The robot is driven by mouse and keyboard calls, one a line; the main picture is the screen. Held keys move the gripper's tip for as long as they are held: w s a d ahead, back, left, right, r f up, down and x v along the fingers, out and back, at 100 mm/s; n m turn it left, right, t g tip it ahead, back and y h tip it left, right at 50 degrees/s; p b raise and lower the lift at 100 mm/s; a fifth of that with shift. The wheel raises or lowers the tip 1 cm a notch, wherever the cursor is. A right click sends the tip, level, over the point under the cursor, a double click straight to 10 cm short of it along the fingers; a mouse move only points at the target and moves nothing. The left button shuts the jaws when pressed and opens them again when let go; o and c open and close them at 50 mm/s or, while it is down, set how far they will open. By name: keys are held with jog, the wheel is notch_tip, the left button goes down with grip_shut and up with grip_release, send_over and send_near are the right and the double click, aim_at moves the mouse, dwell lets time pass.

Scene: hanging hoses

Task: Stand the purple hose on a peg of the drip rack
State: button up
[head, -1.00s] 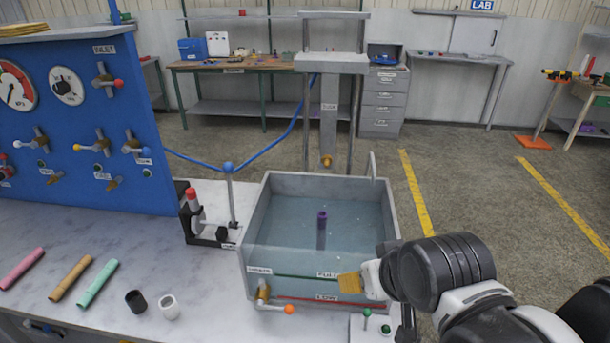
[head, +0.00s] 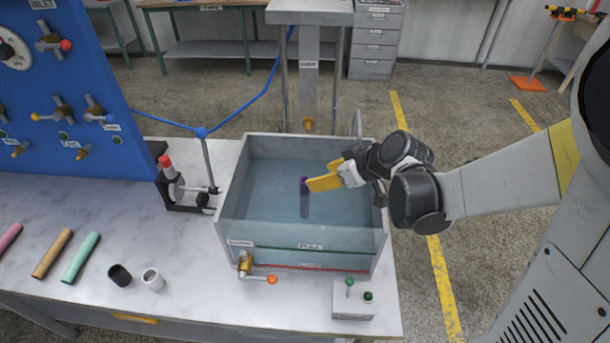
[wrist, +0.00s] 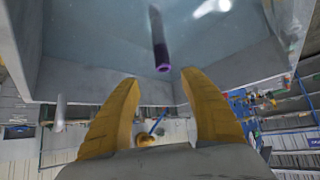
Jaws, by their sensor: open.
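The purple hose (head: 304,204) stands upright in the water of the grey tank (head: 228,208), its purple top end near the surface. My gripper (head: 320,174) reaches over the tank from the right, its yellow fingers close to the hose's top. In the wrist view the open fingers (wrist: 160,77) point toward the hose end (wrist: 162,66), which shows just beyond the tips, lined up with the gap. The fingers do not visibly grip it. I cannot make out a drip rack in these views.
Pink (head: 8,237), tan (head: 52,254) and green (head: 80,257) hoses lie on the counter, beside a black cup (head: 119,275) and a white cup (head: 153,279). A stand with a red top (head: 168,162) is left of the tank. A spout (head: 308,124) hangs behind it.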

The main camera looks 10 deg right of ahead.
aim_at(305, 185)
jog(key=b+x, duration=0.1)
jog(key=x, duration=0.2)
jog(key=b+x, duration=0.1)
jog(key=x, duration=0.2)
jog(key=s+b+x, duration=0.1)
jog(key=x, duration=0.1)
jog(key=shift+w+a+f, duration=0.15)
jog(key=shift+w+f, duration=0.1)
jog(key=shift+f, duration=0.4)
jog(key=shift+w+a+f, duration=0.2)
jog(key=shift+w, duration=0.05)
jog(key=shift+r, duration=0.1)
grip_shut()
